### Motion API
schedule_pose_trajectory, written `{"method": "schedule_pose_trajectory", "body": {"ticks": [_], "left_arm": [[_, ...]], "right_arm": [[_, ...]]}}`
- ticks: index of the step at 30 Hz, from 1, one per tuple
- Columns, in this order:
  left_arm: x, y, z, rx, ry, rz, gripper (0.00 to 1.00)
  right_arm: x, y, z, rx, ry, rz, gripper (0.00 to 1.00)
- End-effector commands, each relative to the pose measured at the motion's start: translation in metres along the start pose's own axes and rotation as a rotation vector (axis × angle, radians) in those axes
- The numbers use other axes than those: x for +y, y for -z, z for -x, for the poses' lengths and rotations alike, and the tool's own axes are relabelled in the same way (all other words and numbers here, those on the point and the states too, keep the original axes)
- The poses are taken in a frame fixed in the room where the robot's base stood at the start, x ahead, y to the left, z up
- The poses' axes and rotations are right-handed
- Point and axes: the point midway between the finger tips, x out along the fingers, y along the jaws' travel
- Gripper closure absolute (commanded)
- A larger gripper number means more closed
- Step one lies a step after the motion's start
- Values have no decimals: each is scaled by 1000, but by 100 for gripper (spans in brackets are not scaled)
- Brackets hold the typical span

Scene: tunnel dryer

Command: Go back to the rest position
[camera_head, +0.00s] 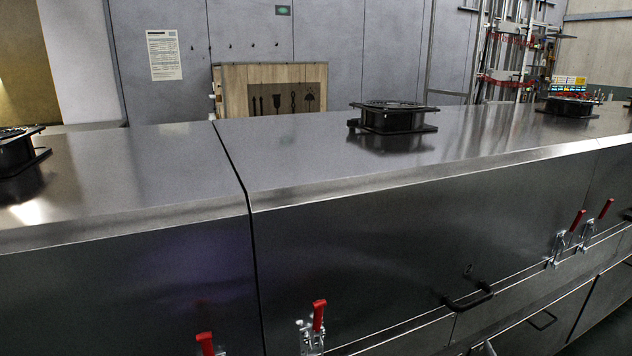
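Neither of my grippers and neither arm shows in the head view, so their pose and what they may hold cannot be seen. The tunnel dryer (370,240) fills the lower part of the view as a long, shiny steel housing with a flat top. A dark vertical seam parts two of its sections left of the middle.
Black fan units stand on the dryer top at the left (20,150), middle (393,119) and right (570,106). Red-handled clamps (312,328) and a black handle (468,299) stick out from its front. A wooden tool board (270,90) stands behind.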

Motion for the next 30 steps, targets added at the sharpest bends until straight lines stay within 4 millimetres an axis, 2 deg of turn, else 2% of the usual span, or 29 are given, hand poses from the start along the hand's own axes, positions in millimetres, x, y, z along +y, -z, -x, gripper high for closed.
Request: {"method": "schedule_pose_trajectory", "body": {"ticks": [1,5,12,18,23,30], "left_arm": [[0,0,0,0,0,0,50],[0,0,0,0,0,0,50],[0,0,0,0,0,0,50],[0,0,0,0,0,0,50],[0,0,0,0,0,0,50],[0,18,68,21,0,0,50]], "right_arm": [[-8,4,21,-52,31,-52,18],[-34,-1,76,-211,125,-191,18],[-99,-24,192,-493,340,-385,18],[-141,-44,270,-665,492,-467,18],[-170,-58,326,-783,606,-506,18],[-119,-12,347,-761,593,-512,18]]}}
